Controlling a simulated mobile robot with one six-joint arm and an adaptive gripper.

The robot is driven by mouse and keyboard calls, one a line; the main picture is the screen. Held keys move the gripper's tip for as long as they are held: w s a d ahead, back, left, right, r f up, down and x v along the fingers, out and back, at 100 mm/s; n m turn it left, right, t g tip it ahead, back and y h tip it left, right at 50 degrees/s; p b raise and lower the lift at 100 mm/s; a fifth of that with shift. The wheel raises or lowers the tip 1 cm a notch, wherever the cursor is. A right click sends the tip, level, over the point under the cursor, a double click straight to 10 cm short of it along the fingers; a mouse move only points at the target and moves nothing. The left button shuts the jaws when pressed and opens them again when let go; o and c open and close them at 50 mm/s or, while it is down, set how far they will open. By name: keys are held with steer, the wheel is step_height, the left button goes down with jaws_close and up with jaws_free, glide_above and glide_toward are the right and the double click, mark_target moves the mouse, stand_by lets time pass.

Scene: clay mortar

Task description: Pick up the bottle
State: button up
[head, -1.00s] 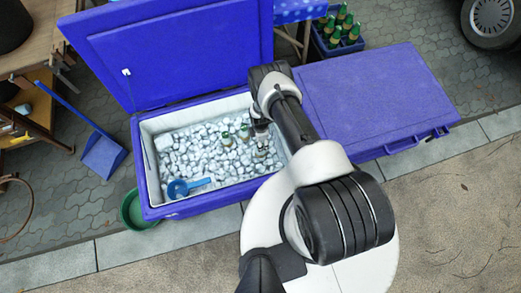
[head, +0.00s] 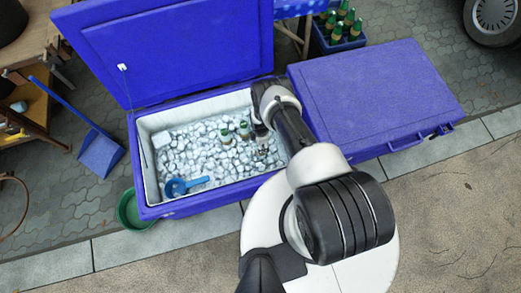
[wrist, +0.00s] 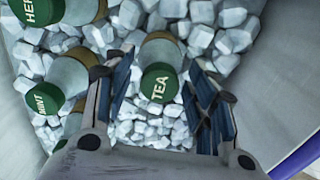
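In the wrist view a bottle with a green cap marked TEA (wrist: 160,82) stands in the ice between the two fingers of my gripper (wrist: 163,88). The fingers are spread on either side of it, and my gripper is open. In the head view my gripper (head: 263,150) is low over the ice at the right end of the open cooler (head: 140,165). Two bottles (head: 235,133) show left of it; the TEA bottle is hard to make out there.
The cooler holds loose ice (head: 200,150) and a blue scoop (head: 185,186). Its raised lid (head: 170,50) stands behind. A closed blue cooler (head: 375,95) is to the right. A crate of bottles (head: 338,42) stands farther back. A green bowl (head: 130,210) is at the front left.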

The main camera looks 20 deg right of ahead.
jaws_close()
stand_by(0.4)
